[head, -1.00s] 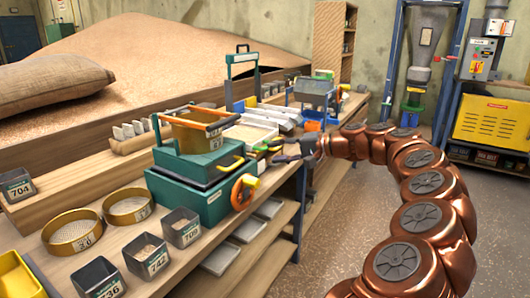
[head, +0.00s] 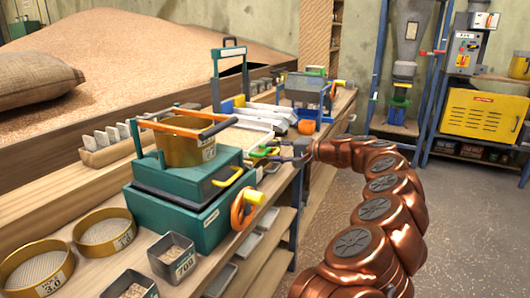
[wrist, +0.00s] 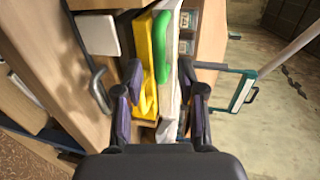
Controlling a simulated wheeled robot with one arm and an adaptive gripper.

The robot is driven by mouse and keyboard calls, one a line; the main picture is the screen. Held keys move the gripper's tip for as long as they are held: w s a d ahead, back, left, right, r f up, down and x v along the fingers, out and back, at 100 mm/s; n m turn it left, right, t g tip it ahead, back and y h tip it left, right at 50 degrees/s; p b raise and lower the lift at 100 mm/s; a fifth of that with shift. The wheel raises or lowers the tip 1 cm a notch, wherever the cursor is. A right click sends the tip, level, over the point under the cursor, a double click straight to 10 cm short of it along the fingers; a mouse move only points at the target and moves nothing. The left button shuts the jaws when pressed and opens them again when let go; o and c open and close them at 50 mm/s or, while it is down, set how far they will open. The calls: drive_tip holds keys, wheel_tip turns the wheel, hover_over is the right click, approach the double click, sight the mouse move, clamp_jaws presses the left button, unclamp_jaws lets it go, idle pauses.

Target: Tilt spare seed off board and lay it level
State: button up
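My gripper (head: 302,152) is at the bench's right edge, beside hand tools with yellow and green handles (head: 262,152). In the wrist view my gripper (wrist: 160,85) has its two dark fingers apart. A yellow part (wrist: 148,65) and a green handle (wrist: 162,48) show between them; I cannot tell whether either finger touches anything. A pale, shallow tray-like piece (head: 242,136) lies behind the tools and may be the board. Whether seed lies on it is too small to tell.
A teal box (head: 212,222) with an orange wheel (head: 238,209) and a brass sieve (head: 185,150) on top stands left of my gripper. White trays (head: 262,122) and a blue-framed hopper (head: 307,88) are farther back. The floor (head: 460,225) at right is clear.

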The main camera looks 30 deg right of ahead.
sight(266, 150)
drive_tip(key=shift+x, duration=1.8)
clamp_jaws()
